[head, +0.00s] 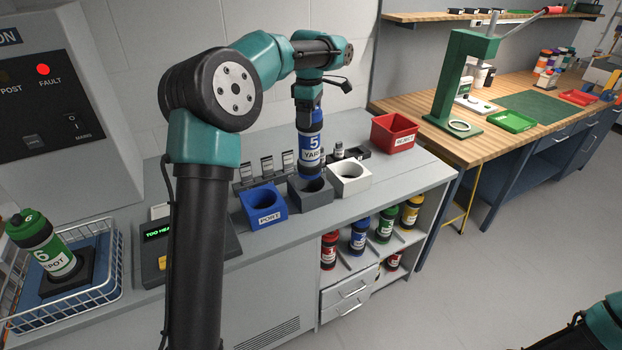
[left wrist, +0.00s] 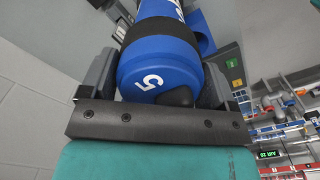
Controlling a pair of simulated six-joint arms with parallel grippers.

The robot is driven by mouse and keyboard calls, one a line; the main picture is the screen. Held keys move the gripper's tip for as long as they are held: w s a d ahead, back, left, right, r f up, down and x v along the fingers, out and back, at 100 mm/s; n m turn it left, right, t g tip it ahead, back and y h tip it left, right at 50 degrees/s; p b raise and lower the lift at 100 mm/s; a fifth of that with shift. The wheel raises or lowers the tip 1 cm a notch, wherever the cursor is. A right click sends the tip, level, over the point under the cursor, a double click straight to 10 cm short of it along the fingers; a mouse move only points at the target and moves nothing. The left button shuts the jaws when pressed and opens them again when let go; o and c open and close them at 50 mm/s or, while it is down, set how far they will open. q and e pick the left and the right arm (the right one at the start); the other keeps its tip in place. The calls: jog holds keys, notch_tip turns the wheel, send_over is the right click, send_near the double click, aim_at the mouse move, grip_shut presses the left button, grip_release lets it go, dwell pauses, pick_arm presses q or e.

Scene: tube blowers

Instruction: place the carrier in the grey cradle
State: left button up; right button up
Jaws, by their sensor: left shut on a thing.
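The blue carrier (head: 311,157), marked 5 and with a white label that seems to read YARD, is upright in my left gripper (head: 309,112). In the left wrist view my left gripper (left wrist: 160,95) has a finger on each side of the carrier (left wrist: 155,62), shut on its top end. The grey cradle (head: 312,198) is directly below the carrier. The carrier's lower end is at the cradle's opening; I cannot tell how deep it sits. My right gripper is not in view.
A blue cradle (head: 263,207) labelled PORT stands left of the grey one, and a white cradle (head: 349,183) stands right. A red bin (head: 394,134) is farther right. A green carrier (head: 45,252) marked 6 stands in a wire basket (head: 100,292) at left.

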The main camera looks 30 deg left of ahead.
aim_at(310, 143)
pick_arm(q)
jog(key=shift+f, duration=3)
jog(key=shift+f, duration=1.85)
jog(key=o, duration=1.2)
jog(key=shift+f, duration=0.1)
notch_tip(310, 143, up, 12)
jog(key=shift+r, duration=0.2)
